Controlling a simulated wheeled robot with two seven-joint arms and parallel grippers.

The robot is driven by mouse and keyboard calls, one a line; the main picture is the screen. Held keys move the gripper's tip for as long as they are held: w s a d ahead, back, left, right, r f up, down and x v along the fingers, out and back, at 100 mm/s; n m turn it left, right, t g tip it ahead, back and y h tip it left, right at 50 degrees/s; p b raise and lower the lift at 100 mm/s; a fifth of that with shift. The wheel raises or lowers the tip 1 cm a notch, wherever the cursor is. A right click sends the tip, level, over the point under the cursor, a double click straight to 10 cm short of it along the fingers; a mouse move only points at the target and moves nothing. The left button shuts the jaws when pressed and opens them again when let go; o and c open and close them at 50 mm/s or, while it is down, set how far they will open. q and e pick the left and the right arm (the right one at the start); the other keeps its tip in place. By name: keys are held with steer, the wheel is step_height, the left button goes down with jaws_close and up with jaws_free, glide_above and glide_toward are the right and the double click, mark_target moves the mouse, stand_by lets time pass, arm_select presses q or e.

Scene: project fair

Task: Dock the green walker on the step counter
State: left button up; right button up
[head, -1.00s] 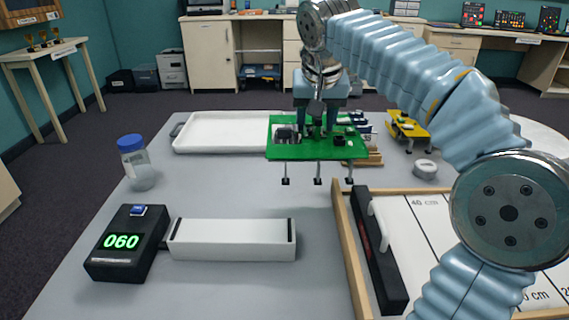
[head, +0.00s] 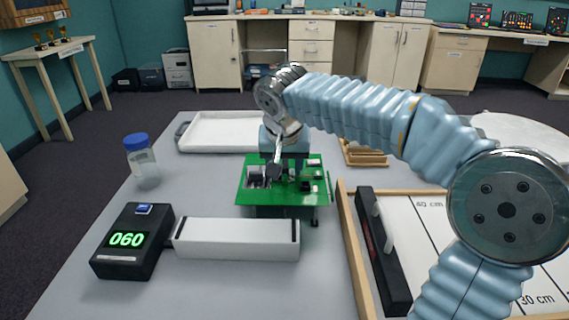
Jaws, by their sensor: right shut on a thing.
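The green walker (head: 285,205) is a flat green board with dark parts on top and thin legs below. My right gripper (head: 283,180) is shut on it from above. The walker is at the far side of the step counter's white block (head: 235,240), and its near edge overlaps the block's far edge in the head view. Most of its legs are hidden; one shows at its right. I cannot tell whether it touches the block. The step counter's black box (head: 130,242) shows "060" in green and joins the block's left end. My left gripper is not in view.
A wooden-framed track (head: 348,240) with distance marks and a black bar (head: 383,250) lies at the right. A white tray (head: 225,130) is behind. A jar with a blue lid (head: 140,160) stands at the left. A wooden rack (head: 362,153) is behind the track.

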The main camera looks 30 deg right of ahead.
steer(key=shift+f, duration=0.15)
steer(key=o, duration=1.3)
